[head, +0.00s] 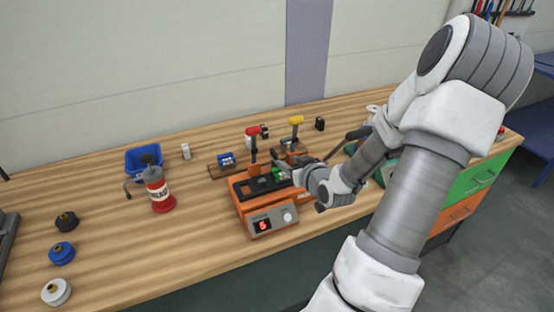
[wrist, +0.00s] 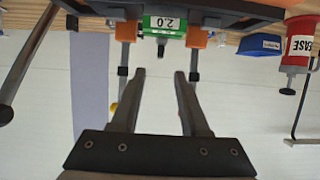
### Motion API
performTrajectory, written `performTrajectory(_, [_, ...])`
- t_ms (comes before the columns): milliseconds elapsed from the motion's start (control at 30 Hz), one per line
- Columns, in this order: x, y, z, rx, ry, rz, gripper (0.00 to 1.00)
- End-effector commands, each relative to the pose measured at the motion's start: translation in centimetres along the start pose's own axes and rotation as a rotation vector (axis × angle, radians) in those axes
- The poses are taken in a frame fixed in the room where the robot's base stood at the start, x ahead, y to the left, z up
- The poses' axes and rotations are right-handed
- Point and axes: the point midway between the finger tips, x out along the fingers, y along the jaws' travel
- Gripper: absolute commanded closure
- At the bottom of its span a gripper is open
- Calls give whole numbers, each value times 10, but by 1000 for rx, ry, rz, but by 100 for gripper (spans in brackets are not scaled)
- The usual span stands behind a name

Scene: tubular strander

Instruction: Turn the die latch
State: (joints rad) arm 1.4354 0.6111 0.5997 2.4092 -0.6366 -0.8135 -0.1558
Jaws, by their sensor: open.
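The orange machine (head: 245,222) stands on the wooden bench, with a red digit display and a knob on its front. A green die block (wrist: 165,22) marked 2.0 sits between orange blocks in the wrist view, which appears upside down. A small dark stub (wrist: 161,50), perhaps the die latch, sticks out from the block. My gripper (wrist: 161,73) is open and empty; its fingertips are apart from the stub, roughly lined up with it. In the head view my gripper (head: 284,165) is over the machine's right side and partly hides the green block.
A red-knobbed lever (head: 253,145) and a yellow-knobbed one (head: 296,130) rise near the gripper. A red grease can (head: 161,197) and blue bin (head: 143,161) stand left. Black, blue and white spools (head: 61,253) lie far left.

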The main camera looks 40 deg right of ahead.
Motion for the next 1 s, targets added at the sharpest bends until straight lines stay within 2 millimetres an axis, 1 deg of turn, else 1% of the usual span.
performTrajectory(33, [12,-2,1,1,0,-5,55])
performTrajectory(200, [46,-2,0,1,0,-4,55])
performTrajectory(300, [64,-2,0,1,0,-4,55])
performTrajectory(433, [81,-1,0,0,0,-3,55])
performTrajectory(600, [92,-1,0,0,-1,-1,55])
performTrajectory(900, [94,-1,0,-1,-1,-1,55])
performTrajectory(967, [94,-1,0,-1,-1,-1,64])
performTrajectory(1000, [94,-1,0,-1,-1,-1,71])
